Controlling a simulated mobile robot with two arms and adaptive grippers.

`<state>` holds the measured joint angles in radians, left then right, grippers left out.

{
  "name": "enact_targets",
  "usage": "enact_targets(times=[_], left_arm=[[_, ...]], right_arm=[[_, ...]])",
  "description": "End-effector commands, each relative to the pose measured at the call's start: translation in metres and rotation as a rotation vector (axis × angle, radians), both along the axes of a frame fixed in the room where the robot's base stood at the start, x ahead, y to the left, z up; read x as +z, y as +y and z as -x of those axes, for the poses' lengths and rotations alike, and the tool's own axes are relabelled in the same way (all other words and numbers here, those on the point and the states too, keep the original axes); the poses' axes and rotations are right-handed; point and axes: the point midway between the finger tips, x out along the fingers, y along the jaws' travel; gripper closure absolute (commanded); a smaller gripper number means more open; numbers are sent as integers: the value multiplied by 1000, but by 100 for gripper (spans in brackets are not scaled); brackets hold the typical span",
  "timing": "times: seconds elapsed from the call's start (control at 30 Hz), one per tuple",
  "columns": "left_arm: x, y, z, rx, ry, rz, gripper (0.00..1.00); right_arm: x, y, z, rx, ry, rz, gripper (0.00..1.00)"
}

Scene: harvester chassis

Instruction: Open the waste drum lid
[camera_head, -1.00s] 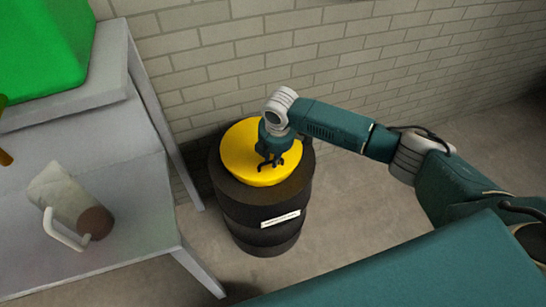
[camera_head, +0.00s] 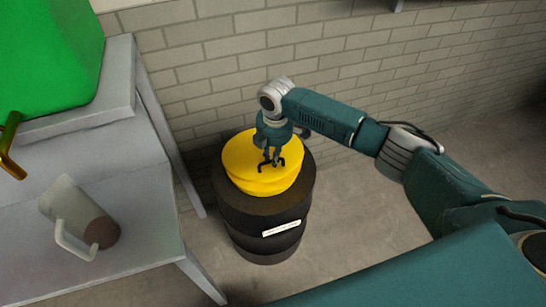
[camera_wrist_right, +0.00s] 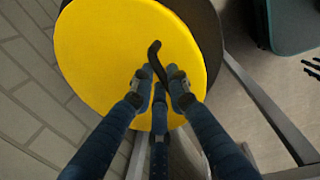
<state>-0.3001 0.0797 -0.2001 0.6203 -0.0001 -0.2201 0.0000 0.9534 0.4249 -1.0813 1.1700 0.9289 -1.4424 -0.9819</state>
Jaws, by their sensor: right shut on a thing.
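The waste drum (camera_head: 262,242) is a black barrel with a white label, standing on the floor in the middle of the head view. Its round yellow lid (camera_head: 243,155) is at the top, with a second yellow edge showing below the disc, so it looks slightly raised or tilted. My right gripper (camera_head: 271,163) points down over the lid and is shut on its thin black handle. In the right wrist view the fingers (camera_wrist_right: 158,82) close around this bent black handle (camera_wrist_right: 155,57), with the yellow lid (camera_wrist_right: 105,55) behind. My left gripper is not in view.
A grey table (camera_head: 130,255) at the left carries a pale jug (camera_head: 68,205) with a handle. A green container (camera_head: 50,50) with a brass tap (camera_head: 10,150) stands on its raised part. A brick wall (camera_head: 215,75) is behind the drum. Floor to the drum's right is clear.

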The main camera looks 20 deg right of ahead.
Motion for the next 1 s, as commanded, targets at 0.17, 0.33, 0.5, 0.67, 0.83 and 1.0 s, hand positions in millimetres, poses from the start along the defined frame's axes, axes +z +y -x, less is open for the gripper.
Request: enact_targets(times=[0.17, 0.33, 0.5, 0.67, 0.83, 1.0], left_arm=[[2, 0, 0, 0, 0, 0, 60], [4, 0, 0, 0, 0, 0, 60], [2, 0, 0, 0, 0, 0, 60], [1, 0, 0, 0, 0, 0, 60], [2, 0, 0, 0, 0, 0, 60], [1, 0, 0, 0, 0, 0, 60]], right_arm=[[7, 0, -3, -2, 16, 0, 100], [21, 1, -10, -2, 46, 1, 100], [34, 0, -18, -2, 76, 4, 100], [43, 1, -21, -1, 98, 3, 100], [44, 0, -21, 0, 106, 4, 100], [44, 0, -21, 0, 107, 4, 100]])
